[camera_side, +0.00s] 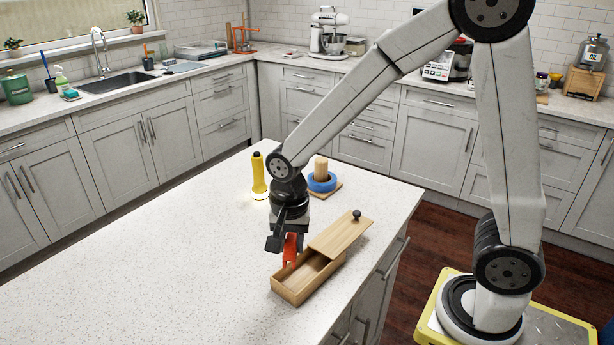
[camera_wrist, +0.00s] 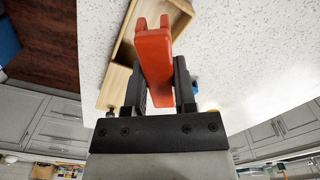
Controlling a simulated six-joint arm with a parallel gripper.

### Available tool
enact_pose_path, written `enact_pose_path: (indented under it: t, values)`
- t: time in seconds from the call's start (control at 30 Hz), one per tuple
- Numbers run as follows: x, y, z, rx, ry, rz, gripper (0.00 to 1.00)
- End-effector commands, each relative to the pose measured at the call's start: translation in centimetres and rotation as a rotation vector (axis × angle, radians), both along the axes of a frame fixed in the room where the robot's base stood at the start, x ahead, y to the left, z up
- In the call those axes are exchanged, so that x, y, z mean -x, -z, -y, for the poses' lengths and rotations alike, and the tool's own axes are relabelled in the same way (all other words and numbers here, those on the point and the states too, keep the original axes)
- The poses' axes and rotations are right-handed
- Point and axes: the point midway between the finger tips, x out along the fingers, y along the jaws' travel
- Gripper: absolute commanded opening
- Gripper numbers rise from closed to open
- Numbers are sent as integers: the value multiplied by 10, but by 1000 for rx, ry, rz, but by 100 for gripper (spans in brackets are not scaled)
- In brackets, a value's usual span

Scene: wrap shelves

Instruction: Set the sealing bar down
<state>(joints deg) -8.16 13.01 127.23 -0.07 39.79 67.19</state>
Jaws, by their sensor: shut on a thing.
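The sealing bar is an orange-red piece (camera_side: 290,250) with a notched, forked end, seen in the wrist view (camera_wrist: 154,55) between the two dark fingers. My gripper (camera_wrist: 160,88) is shut on it; in the side view the gripper (camera_side: 288,236) points down over the counter. The bar's lower end overlaps the left rim of an open wooden box (camera_side: 297,291) in the side view. I cannot tell whether it touches the box or hangs above it.
The box's wooden lid (camera_side: 338,236), with a dark knob, is slid partly back. A yellow flashlight (camera_side: 258,178) and a blue roll (camera_side: 321,184) on a wooden stand are behind my gripper. The speckled counter (camera_side: 170,265) is clear to the left.

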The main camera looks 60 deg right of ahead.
Motion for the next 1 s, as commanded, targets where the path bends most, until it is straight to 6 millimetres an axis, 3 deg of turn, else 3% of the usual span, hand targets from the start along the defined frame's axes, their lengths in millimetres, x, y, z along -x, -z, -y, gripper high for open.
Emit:
enact_pose_path:
  t: [0.3,0.5,0.83,1.0]
  values:
    - [5,10,13,0,361,0,0]
    - [7,13,17,0,499,0,0]
    - [8,15,18,0,544,0,0]
    - [8,25,18,1,543,-1,0]
